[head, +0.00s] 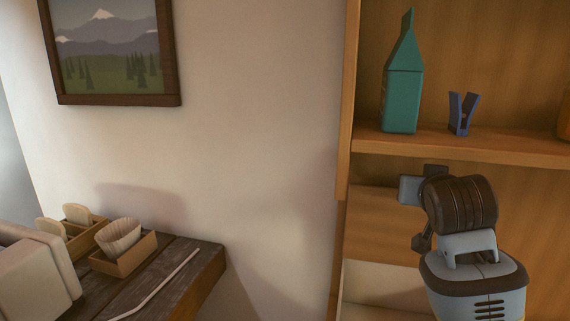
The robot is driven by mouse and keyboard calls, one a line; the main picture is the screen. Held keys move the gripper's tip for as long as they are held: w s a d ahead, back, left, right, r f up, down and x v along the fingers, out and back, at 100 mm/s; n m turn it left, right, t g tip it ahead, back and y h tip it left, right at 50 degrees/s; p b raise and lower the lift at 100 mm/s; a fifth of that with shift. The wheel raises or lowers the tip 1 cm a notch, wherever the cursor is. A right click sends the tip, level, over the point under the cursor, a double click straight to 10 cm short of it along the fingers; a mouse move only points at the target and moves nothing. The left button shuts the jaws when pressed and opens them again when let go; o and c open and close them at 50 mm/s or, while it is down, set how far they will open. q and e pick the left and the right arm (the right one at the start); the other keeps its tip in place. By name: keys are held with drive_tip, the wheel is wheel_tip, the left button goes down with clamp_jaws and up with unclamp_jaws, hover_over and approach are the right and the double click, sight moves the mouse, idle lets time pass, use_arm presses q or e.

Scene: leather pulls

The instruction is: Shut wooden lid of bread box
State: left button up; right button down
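I cannot make out a bread box or a wooden lid for certain in the head view. A cream, round-edged box-like thing (38,272) is cut off by the left edge, and I cannot tell what it is. My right gripper (413,215) is in front of the wooden shelf unit, below its upper shelf board. It is partly hidden by its own dark wrist, so its opening is unclear. I see nothing held in it. My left gripper is out of view.
A dark wooden table (185,280) at lower left bears small wooden trays (125,262), a ribbed white cup (118,236) and a thin pale stick (160,285). The shelf unit (450,148) holds a teal carton (402,90) and a blue clip (462,112). A framed picture (110,98) hangs on the wall.

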drive_tip(key=shift+w+d, duration=0.1)
drive_tip(key=shift+w, duration=0.2)
idle(0.5)
drive_tip(key=shift+r, duration=0.25)
drive_tip(key=shift+s+f, duration=0.15)
idle(0.5)
drive_tip(key=shift+s+a+f, duration=0.2)
drive_tip(key=shift+s, duration=0.35)
drive_tip(key=shift+s+f, duration=0.15)
